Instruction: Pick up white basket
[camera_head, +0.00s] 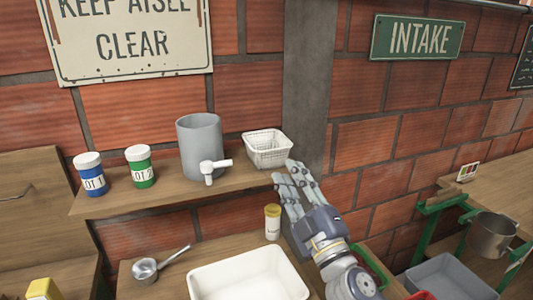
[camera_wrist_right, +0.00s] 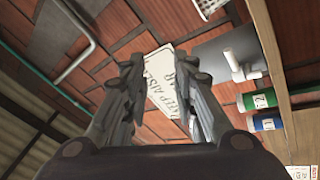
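The white basket (camera_head: 268,149) is a small rectangular mesh basket. It stands upright on the right end of the wooden shelf in the head view. Part of it shows at the top edge of the right wrist view (camera_wrist_right: 209,6). My right gripper (camera_head: 291,178) is just below and to the right of the basket in the head view, with its fingers spread and nothing between them. In the right wrist view its fingers (camera_wrist_right: 160,75) are also apart and empty. Whether it touches the shelf edge cannot be told. My left gripper is not in view.
A grey cylinder with a white tap (camera_head: 200,148) stands left of the basket on the shelf (camera_head: 130,199). Blue (camera_head: 91,175) and green (camera_head: 140,167) jars stand further left. Below are a yellow-lidded container (camera_head: 272,221), a white bin (camera_head: 247,280) and a ladle (camera_head: 148,269).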

